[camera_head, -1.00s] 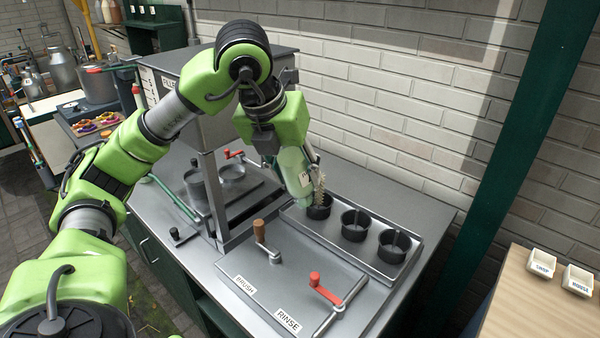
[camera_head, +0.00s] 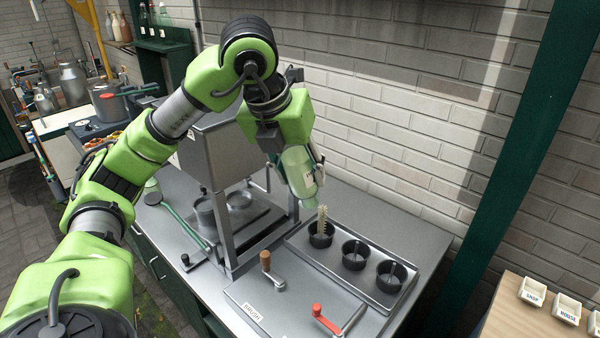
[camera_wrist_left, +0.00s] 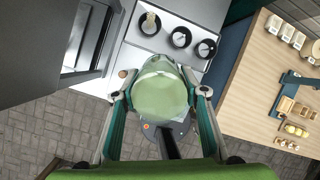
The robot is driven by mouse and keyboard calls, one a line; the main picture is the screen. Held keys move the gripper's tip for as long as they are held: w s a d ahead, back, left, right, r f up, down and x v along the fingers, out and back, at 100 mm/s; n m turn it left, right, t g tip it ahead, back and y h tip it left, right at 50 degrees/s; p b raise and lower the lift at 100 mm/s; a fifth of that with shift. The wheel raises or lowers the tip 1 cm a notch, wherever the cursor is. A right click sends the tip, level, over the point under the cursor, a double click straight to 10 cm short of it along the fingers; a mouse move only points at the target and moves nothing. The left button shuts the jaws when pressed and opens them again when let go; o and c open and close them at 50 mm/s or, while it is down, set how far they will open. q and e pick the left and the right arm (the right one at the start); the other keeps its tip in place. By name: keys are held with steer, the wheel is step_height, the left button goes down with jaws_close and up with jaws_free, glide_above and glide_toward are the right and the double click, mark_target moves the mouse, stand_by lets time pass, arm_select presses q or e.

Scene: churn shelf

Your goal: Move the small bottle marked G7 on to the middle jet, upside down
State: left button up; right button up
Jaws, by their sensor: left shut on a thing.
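A translucent pale green bottle (camera_head: 298,178) is shut in my left gripper (camera_head: 304,164). It hangs tilted above the left end of the metal tray, its lower end just above the brush. A pale label shows on its side, but I cannot read the mark. In the left wrist view the bottle (camera_wrist_left: 160,92) shows its round end between both fingers. Three black cups stand in a row: the left cup (camera_head: 320,241) holds an upright bristle brush (camera_head: 322,217), while the middle cup (camera_head: 354,262) and right cup (camera_head: 389,284) each hold a thin upright jet. My right gripper is out of view.
The cups stand in a shallow metal tray (camera_head: 335,277) on a steel counter by a brick wall. A brown-handled crank (camera_head: 267,262) and a red-handled lever (camera_head: 325,318) stand in front. A metal box on legs (camera_head: 222,150) is left of the bottle. Small labelled trays (camera_head: 533,291) lie on a wooden table at right.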

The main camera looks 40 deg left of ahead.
arm_select(q)
step_height(320, 180, up, 3)
steer(key=shift+f+p, duration=0.2)
steer(key=shift+p, duration=0.6)
steer(key=shift+f, duration=0.1)
steer(key=shift+w, duration=0.1)
steer(key=w+d+f+m+g+b, duration=0.1)
steer(key=w+d+f+m+b, duration=0.1)
steer(key=w+f, duration=0.5)
steer(key=w+d+f+m+g+b, duration=0.2)
steer(key=w+d+f+m, duration=0.3)
steer(key=f, duration=0.4)
steer(key=shift+w+m+h+b, duration=0.4)
steer(key=shift+w+m+b, duration=0.2)
steer(key=shift+w+m, duration=0.35)
steer(key=shift+d+f, duration=0.1)
steer(key=shift+f, duration=0.05)
steer(key=shift+f+b, duration=1.3)
steer(key=shift+f, duration=0.65)
